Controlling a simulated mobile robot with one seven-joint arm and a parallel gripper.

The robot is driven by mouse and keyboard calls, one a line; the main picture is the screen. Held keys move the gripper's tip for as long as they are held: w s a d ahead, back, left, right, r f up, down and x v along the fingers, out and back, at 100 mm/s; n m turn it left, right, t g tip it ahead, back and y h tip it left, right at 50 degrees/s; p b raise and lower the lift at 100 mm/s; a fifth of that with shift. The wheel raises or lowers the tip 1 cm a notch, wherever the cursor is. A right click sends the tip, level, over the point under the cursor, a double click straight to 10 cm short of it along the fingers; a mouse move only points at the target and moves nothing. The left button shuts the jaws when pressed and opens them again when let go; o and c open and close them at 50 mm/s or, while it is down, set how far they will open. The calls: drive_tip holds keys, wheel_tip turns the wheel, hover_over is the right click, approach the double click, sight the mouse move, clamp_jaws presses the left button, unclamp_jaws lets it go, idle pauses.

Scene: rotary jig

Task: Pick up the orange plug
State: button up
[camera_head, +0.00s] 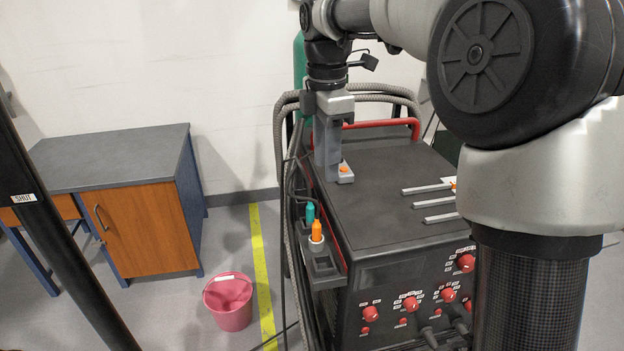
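An orange plug (316,230) stands upright in a dark holder (322,265) on the left side of the black machine. A teal plug (310,213) stands just behind it. My gripper (331,168) points down over the left part of the machine's top, behind and above the orange plug and apart from it. A small orange spot (343,169) shows on a grey block by the fingertips; I cannot tell what it is. One finger seems to hide the other, so the gap between them cannot be made out.
The machine's top (385,190) bears grey rails (427,188) at right, with another orange bit partly behind my arm. Hoses and cables hang along the machine's left side. A pink bucket (230,312) and a cabinet (145,230) stand left, with free floor between.

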drive_tip(key=w+a+f+n, duration=0.1)
drive_tip(key=w+f+n, duration=0.1)
drive_tip(key=b, duration=0.2)
hover_over(317, 224)
drive_tip(key=f, duration=1.1)
drive_tip(key=shift+s+f, duration=0.2)
drive_tip(key=shift+f, duration=0.05)
drive_tip(key=shift+w+f+b, duration=0.2)
drive_tip(key=shift+f+b, duration=0.15)
drive_tip(key=shift+f, duration=2.4)
clamp_jaws()
